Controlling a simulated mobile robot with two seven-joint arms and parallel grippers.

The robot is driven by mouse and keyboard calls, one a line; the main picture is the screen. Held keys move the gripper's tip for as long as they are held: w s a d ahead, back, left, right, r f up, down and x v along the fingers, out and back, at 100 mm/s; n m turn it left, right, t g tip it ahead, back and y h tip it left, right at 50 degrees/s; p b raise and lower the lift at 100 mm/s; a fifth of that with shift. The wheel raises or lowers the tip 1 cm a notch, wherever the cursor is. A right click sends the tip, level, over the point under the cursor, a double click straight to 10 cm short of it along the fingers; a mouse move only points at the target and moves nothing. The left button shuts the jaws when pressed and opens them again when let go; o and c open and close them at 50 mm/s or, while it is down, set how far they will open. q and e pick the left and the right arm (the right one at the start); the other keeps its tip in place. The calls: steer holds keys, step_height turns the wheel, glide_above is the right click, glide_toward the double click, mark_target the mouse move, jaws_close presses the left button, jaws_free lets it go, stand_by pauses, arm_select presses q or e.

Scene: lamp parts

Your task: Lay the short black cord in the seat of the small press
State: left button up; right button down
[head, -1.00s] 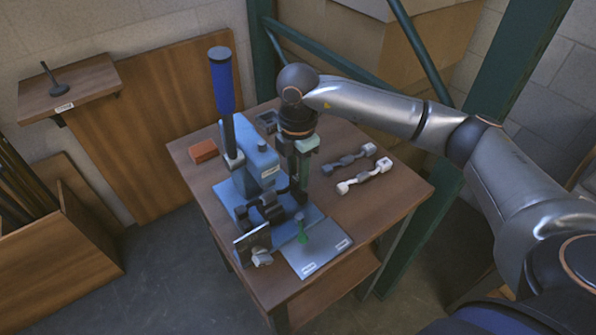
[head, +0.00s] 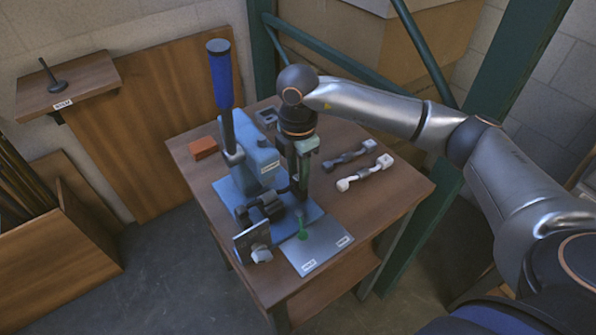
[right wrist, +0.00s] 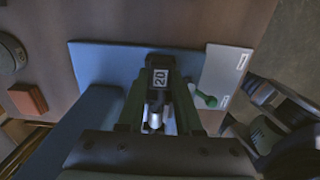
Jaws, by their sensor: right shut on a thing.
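The small press (head: 262,165) stands on the table with its blue lever handle (head: 221,80) upright. It has a blue body and base, with dark rounded parts (head: 262,208) low at its front. My right gripper (head: 299,188) points down close beside the press. In the right wrist view its fingers (right wrist: 155,110) are shut on a dark piece with a white label, probably the short black cord (right wrist: 158,97). A silvery part shows below the label. The seat itself is not clear, hidden by the gripper or by press parts. My left gripper is not in view.
A dark cord-like part (head: 350,157) and a white-ended one (head: 365,172) lie on the table's right side. A red-brown block (head: 204,148) sits at the left. A green post stands behind.

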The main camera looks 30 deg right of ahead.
steer(key=shift+f, duration=0.2)
steer(key=c, duration=0.5)
jaws_free()
step_height(320, 180, up, 13)
steer(key=shift+f+b, duration=0.2)
steer(key=shift+b, duration=0.2)
steer(key=shift+s+f, duration=0.1)
